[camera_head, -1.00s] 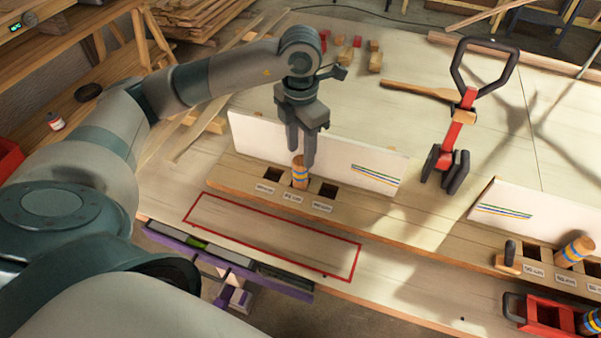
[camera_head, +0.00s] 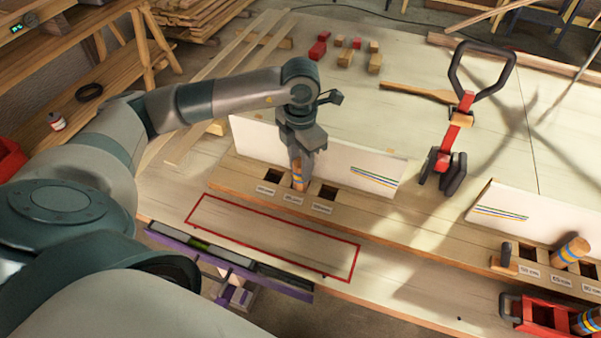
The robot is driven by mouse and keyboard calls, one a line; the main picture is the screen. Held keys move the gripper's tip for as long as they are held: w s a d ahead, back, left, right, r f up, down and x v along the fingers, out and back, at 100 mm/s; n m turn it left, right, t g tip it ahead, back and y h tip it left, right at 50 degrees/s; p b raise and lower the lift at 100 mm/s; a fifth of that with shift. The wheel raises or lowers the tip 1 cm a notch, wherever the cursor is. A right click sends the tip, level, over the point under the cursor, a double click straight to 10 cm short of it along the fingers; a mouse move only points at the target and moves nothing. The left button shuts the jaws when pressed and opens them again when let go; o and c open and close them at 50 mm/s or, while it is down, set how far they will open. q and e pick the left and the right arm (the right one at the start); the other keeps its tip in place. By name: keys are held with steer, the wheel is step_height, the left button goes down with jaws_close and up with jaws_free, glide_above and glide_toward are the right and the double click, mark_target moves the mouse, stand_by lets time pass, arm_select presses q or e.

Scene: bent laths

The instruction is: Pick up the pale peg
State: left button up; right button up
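A light wooden peg with coloured bands (camera_head: 298,181) stands in the middle hole of the left wooden rack (camera_head: 234,181). It seems to be the pale peg. My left gripper (camera_head: 301,167) points down over it, with its fingers around the peg's upper part. The fingers hide much of the peg, and I cannot tell whether they press on it. Another banded peg (camera_head: 571,252) leans in a hole of the rack at the right. A third banded peg (camera_head: 588,321) is at the red box at the lower right. My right gripper is not in view.
A white board (camera_head: 250,134) stands just behind the left rack. A red-outlined empty area (camera_head: 270,237) lies in front of it. A red tool with a black loop handle (camera_head: 455,130) stands to the right. Small red and wooden blocks (camera_head: 345,58) lie at the back.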

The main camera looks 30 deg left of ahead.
arm_select(q)
steer(key=shift+c, duration=1.4)
steer(key=shift+r+b, duration=0.65)
steer(key=shift+r, duration=0.25)
steer(key=shift+d+r+b, duration=0.15)
steer(key=shift+r+b, duration=0.2)
steer(key=shift+r, duration=0.25)
steer(key=shift+d+r+b, duration=0.15)
steer(key=shift+r+b, duration=0.2)
steer(key=shift+r, duration=0.2)
steer(key=d+r+b, duration=0.3)
steer(key=d+r, duration=0.4)
steer(key=d, duration=0.4)
steer(key=shift+s, duration=0.3)
steer(key=shift+f, duration=0.15)
